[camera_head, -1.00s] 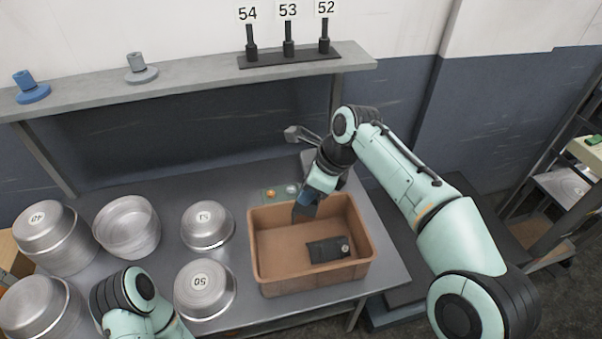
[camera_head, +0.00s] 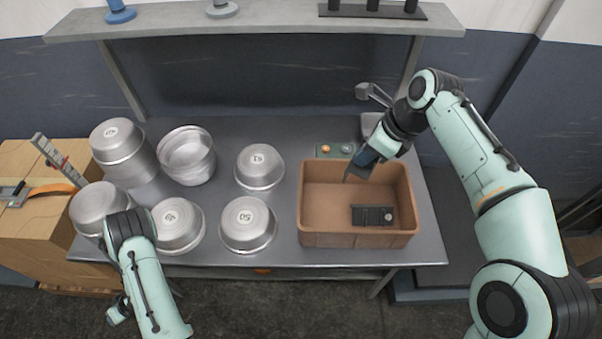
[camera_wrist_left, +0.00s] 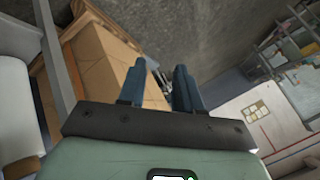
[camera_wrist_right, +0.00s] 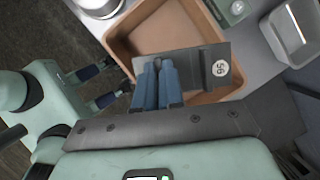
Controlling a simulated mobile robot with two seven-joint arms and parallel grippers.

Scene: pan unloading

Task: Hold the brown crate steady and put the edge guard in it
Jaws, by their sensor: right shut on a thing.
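The brown crate (camera_head: 311,238) stands on the right part of the grey table. My right gripper (camera_head: 357,169) reaches in over its back part. In the right wrist view my right gripper (camera_wrist_right: 158,66) is shut on a flat dark grey plate with a "56" label, seemingly the edge guard (camera_wrist_right: 186,70). The plate is above the crate (camera_wrist_right: 118,37); any contact with it cannot be told. Another dark piece with a round tag (camera_head: 372,216) lies on the crate floor. My left gripper (camera_wrist_left: 160,68) is open and empty, away from the crate.
Several metal pans, including one marked 50 (camera_head: 248,224), stand left of the crate. A small green panel with knobs (camera_head: 335,150) lies behind it. A shelf (camera_head: 270,18) runs above the table. Cardboard boxes (camera_head: 40,228) stand at the far left.

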